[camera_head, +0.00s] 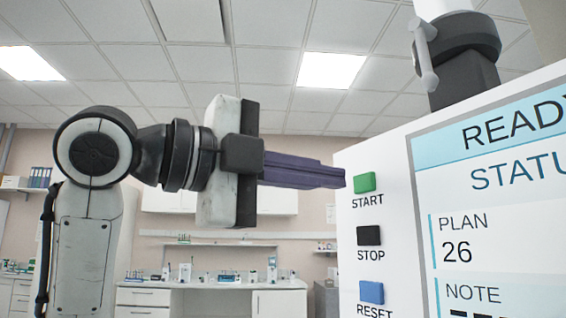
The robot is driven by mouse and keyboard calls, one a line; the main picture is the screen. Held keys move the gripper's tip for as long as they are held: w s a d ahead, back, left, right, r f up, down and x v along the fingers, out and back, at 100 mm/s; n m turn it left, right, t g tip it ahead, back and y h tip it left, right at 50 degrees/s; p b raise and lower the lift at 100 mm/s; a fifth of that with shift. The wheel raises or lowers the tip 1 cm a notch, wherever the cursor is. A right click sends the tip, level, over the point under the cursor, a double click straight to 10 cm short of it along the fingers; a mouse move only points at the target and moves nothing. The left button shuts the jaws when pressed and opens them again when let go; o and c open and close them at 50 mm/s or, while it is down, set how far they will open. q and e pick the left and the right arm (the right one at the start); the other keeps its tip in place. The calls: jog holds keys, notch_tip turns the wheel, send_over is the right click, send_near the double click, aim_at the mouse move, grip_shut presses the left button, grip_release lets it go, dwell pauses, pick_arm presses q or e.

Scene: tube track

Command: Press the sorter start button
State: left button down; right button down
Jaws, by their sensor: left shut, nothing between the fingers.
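The green START button (364,183) is at the top of a column of buttons on the white sorter panel (385,160), at the right of the head view. My left gripper (342,178) is shut and empty, its dark purple fingers pointing right at the START button. The fingertips are just left of the button, at nearly its height. I cannot tell whether they touch it. My right gripper is not in view.
Below START are a black STOP button (369,236) and a blue RESET button (371,292). The panel's screen (500,215) reads READY, with PLAN 26. Lab benches (215,295) and shelves stand far behind.

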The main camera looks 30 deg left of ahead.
aim_at(362, 182)
pick_arm(q)
jog(key=shift+x, duration=1.25)
jog(key=shift+w+d, duration=0.2)
jog(key=shift+w, duration=0.2)
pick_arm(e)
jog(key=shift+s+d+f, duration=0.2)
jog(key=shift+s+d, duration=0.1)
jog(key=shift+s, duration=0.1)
